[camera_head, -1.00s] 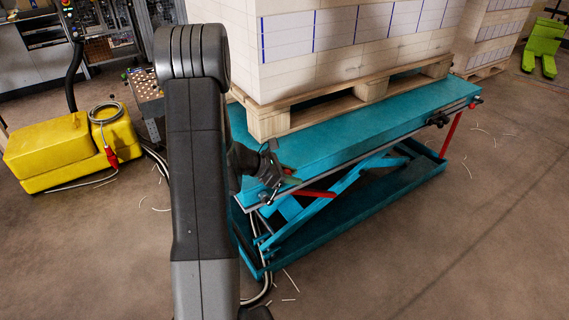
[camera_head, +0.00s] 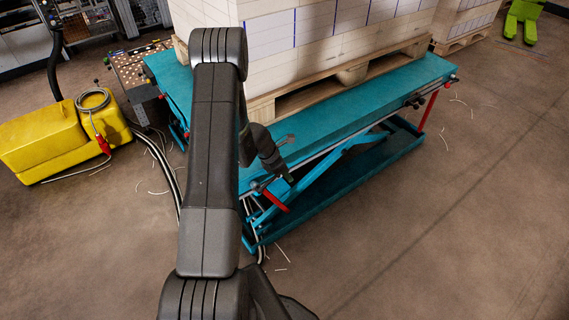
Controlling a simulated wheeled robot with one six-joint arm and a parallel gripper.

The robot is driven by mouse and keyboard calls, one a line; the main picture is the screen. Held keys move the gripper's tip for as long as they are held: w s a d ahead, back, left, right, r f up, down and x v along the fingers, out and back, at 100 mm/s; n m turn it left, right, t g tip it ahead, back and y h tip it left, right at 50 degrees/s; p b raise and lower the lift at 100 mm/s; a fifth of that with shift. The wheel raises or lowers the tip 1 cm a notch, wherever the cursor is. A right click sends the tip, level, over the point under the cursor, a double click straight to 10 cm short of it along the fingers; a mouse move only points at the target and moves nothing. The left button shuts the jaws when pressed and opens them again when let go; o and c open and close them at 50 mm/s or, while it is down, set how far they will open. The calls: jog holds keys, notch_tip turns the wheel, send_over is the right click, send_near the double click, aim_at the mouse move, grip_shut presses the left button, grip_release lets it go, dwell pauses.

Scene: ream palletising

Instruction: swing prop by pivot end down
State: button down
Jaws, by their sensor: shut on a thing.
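The near red prop (camera_head: 274,200) hangs under the near edge of the blue lift table (camera_head: 375,100), at its left part. It slants down to the right from the edge, and its lower end looks free. My gripper (camera_head: 287,180) is at the table edge, right by the prop's upper part. It is shut on the prop, but the fingers are small and dark, so the exact grip point cannot be told. A second red prop (camera_head: 429,108) stands steeply at the table's right end, between the top and the base.
A wooden pallet (camera_head: 300,95) with a tall wrapped load (camera_head: 310,40) stands on the table. The blue base frame (camera_head: 350,185) is below. A yellow unit (camera_head: 50,140) and cables are at left. The floor at right is mostly clear.

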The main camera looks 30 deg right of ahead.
jog(key=shift+f+p, duration=0.3)
jog(key=shift+p, duration=0.3)
jog(key=shift+y, duration=0.3)
jog(key=c, duration=1.1)
grip_release()
jog(key=shift+o, duration=0.2)
jog(key=b, duration=0.2)
jog(key=shift+b, duration=0.35)
